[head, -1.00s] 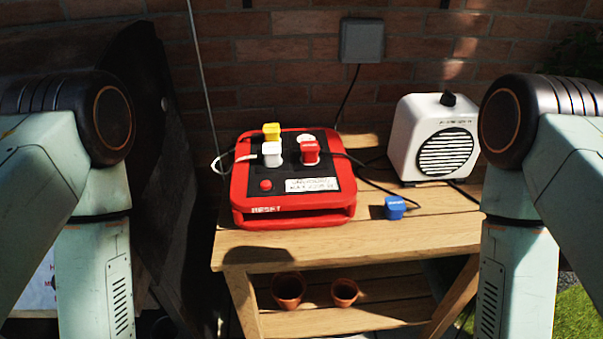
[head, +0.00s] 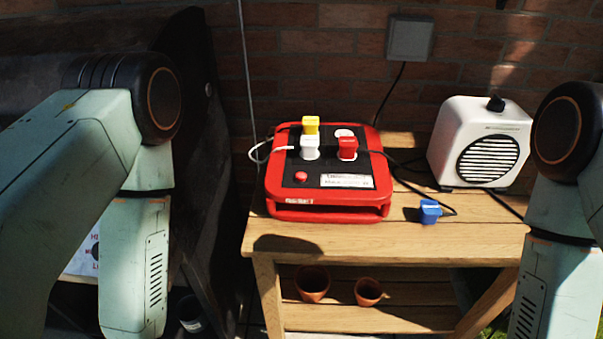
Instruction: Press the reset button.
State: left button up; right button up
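The reset button (head: 301,177) is a small round red button on the black top of a red power box (head: 331,214), near its front left corner, above the white lettering on the front rim. The box stands on the wooden table (head: 350,240). Yellow (head: 310,124), white (head: 309,146) and red (head: 347,148) plugs sit in its top, beside an empty-looking white socket. No gripper touches the button. Only my arm links show at left and right; both grippers are out of view.
A white heater or speaker (head: 484,143) stands at the table's right. A blue plug (head: 430,211) lies on the wood with its cable. Two clay pots (head: 313,284) (head: 369,291) stand on the lower shelf. A brick wall with a grey box (head: 411,38) is behind. The table's front strip is clear.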

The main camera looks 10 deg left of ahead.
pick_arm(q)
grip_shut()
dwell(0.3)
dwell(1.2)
